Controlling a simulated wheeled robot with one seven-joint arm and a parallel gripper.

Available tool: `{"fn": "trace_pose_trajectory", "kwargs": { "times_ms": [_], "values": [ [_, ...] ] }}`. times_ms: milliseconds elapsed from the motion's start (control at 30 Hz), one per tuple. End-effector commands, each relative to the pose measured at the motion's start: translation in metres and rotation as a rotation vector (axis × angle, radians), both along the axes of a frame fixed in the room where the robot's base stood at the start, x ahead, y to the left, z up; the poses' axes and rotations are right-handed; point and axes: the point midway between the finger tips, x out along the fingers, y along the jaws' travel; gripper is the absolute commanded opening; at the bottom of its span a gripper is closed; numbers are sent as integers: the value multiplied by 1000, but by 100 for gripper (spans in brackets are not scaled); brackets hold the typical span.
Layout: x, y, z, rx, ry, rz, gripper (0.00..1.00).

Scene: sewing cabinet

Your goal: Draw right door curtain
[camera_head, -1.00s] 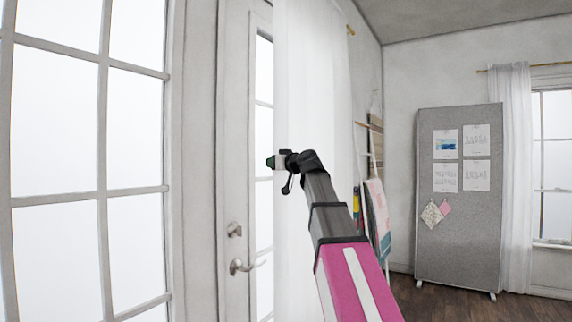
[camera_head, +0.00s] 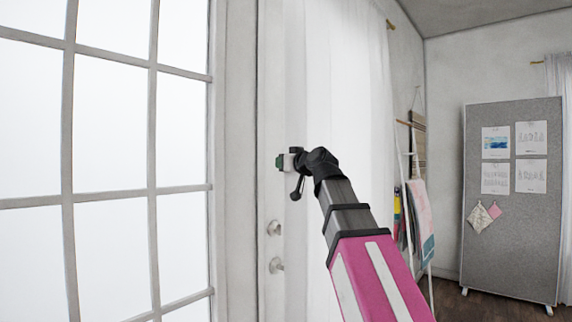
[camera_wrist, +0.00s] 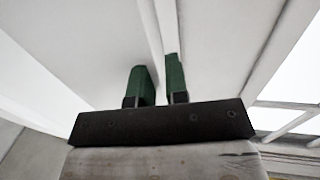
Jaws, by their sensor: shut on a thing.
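The white sheer curtain (camera_head: 345,110) hangs over the door (camera_head: 269,150) in the head view. Its left edge lies close to the door handle (camera_head: 276,265), and almost all of the door's glass is behind it. My gripper (camera_head: 281,162) is at that left edge, a little above the handle. In the wrist view my gripper's green fingers (camera_wrist: 157,78) are close together, with a pale fold of the curtain (camera_wrist: 148,35) running up from between them. The exact grip on the cloth is hard to make out.
A large paned window or door (camera_head: 110,130) fills the left. Right of the curtain stand a rack with hanging cloths (camera_head: 420,215) and a grey board (camera_head: 510,240) with papers. Dark wooden floor (camera_head: 480,303) shows at lower right.

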Motion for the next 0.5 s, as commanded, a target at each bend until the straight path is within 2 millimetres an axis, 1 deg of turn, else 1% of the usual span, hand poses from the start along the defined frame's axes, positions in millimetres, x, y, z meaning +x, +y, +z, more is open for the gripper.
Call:
{"fn": "trace_pose_trajectory", "kwargs": {
  "times_ms": [33,200,233,267,300,500],
  "values": [
    [-3,2,-1,1,3,9,0],
    [-4,2,-1,2,4,11,0],
    [-4,3,-1,2,4,12,24],
    [-4,3,-1,2,4,12,34],
    [-4,2,-1,1,3,11,39],
    [-3,2,-1,1,2,8,39]
  ]
}}
